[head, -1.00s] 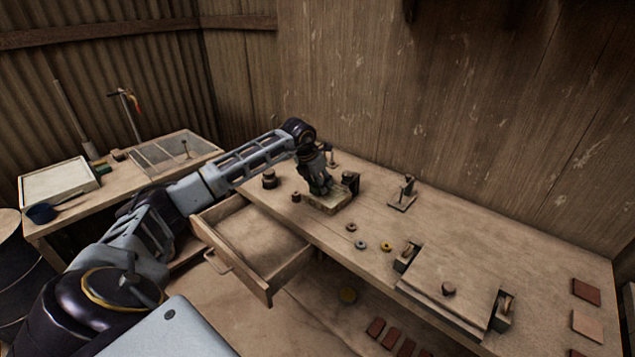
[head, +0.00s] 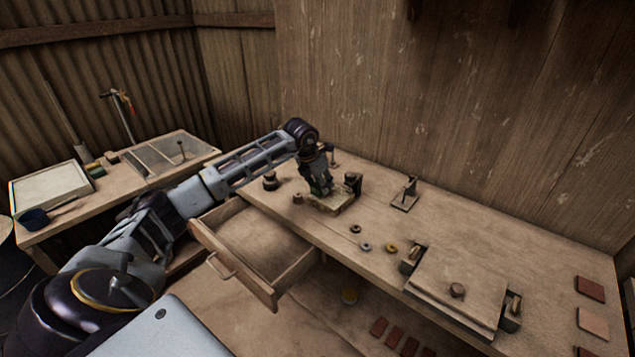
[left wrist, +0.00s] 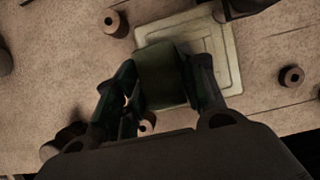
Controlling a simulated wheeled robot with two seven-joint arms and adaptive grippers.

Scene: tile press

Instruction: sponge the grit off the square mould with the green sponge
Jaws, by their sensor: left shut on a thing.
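The square mould (head: 345,207) is a pale, shallow plate with a stepped rim, lying on the workbench below my left gripper (head: 319,188). In the left wrist view the mould (left wrist: 226,62) shows its ridged edges and right corner; part of it is hidden by the sponge and fingers. The green sponge (left wrist: 161,72) is a dark green block pinched between both fingers of my left gripper (left wrist: 163,84). It overlaps the mould's left part in that view; I cannot tell whether it touches. Grit is too small to make out. My right gripper is not in view.
A dark clamp block (head: 353,182) stands right by the mould. A small peg (head: 297,198) and a dark knob (head: 270,181) are to its left. Rings (head: 365,246) and a tile press (head: 457,285) lie to the right. An open drawer (head: 285,290) juts out in front.

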